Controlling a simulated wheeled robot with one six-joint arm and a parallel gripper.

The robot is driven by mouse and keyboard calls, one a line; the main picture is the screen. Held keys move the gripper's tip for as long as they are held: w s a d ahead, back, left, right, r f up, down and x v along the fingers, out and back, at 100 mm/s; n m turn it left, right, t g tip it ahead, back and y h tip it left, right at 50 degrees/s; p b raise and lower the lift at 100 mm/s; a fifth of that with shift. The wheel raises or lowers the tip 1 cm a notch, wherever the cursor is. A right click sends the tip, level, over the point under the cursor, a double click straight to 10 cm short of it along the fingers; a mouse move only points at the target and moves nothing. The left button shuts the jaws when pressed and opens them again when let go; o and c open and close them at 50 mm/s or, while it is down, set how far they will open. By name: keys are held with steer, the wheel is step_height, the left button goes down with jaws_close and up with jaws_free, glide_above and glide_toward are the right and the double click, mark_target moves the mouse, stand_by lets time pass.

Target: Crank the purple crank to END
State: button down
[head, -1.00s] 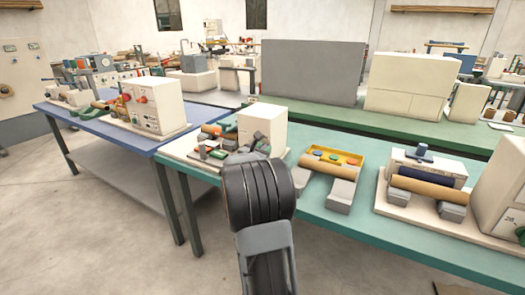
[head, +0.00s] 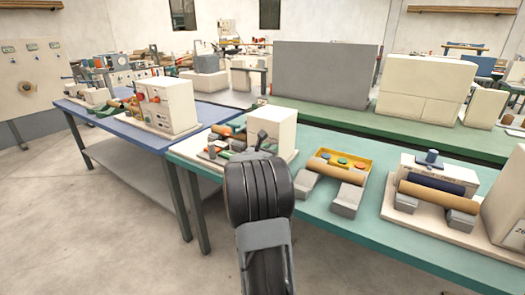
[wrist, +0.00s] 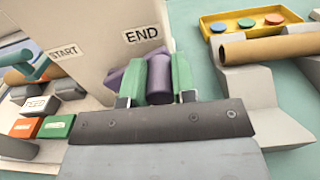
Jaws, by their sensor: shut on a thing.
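The purple crank (wrist: 122,82) shows in the wrist view in front of the white machine housing (wrist: 85,25). My gripper (wrist: 160,78) has its two green fingers shut on the crank's upright purple handle. The END label (wrist: 142,36) is on the housing just above the handle. The START label (wrist: 63,52) is farther left. In the head view the same white machine (head: 271,128) stands on the teal bench, and my arm hides the crank and most of the gripper.
Left of the crank lie a FEED button (wrist: 36,104), an orange button (wrist: 25,127) and a green button (wrist: 57,126). To the right are a cardboard tube (wrist: 275,48) on grey blocks and a yellow tray (wrist: 208,28). A blue bench (head: 120,150) stands at left.

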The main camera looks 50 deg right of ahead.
steer(key=c, duration=0.9)
jaws_free()
steer(key=shift+a, duration=0.1)
steer(key=a, duration=0.4)
steer(key=s+a, duration=0.1)
steer(key=a, duration=0.4)
steer(key=s+a, duration=0.1)
steer(key=a, duration=0.3)
steer(key=shift+s+a, duration=0.1)
steer(key=shift+a, duration=0.15)
